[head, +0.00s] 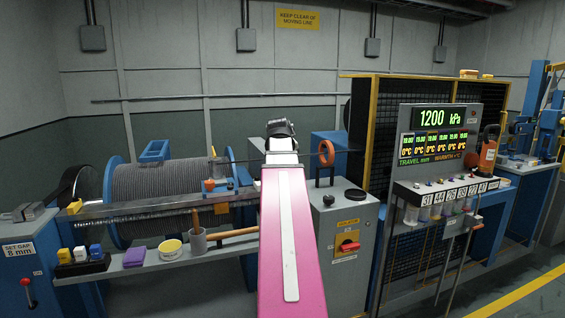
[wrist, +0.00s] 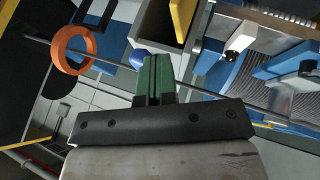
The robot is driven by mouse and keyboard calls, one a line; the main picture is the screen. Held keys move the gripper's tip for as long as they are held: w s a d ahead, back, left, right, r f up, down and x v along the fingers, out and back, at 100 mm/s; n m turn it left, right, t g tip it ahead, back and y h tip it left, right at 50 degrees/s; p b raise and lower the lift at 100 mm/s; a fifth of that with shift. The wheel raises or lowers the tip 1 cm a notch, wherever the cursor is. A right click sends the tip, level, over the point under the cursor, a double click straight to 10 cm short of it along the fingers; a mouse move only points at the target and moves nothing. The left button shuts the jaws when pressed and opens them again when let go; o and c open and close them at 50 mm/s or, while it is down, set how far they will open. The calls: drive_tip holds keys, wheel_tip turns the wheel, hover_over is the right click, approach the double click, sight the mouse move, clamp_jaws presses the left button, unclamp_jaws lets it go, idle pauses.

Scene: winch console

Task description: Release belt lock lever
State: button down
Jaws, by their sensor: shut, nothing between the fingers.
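My gripper (wrist: 153,80) shows in the wrist view as two green fingers pressed together, with nothing between them. In the head view my pink arm reaches forward in the middle and hides the fingers. No lever labelled as the belt lock can be made out. A blue rounded part (wrist: 138,59) shows just behind the left side of the fingertips; I cannot tell whether it is a knob or whether they touch. A lever with a red knob (head: 25,282) stands on the "SET GAP 8 mm" cabinet at far left, well away from my arm.
A rope drum (head: 170,190) lies left of my arm, with a shelf (head: 130,264) of small items before it. An orange ring (head: 327,153) surrounds the line, also in the wrist view (wrist: 72,50). A grey isolator cabinet (head: 345,275) and display panel (head: 440,135) stand right.

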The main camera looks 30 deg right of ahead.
drive_tip(key=shift+s+d+n+t+y, duration=0.25)
drive_tip(key=shift+d+n+y, duration=0.1)
drive_tip(key=shift+d+n, duration=0.4)
drive_tip(key=shift+s+d+n+t+y, duration=0.15)
drive_tip(key=shift+d+n+t+y, duration=0.15)
drive_tip(key=shift+d+n, duration=0.4)
drive_tip(key=shift+s+d+n+t+y, duration=0.25)
drive_tip(key=shift+d+n+y, duration=0.1)
drive_tip(key=shift+d+n, duration=0.35)
drive_tip(key=shift+d, duration=0.1)
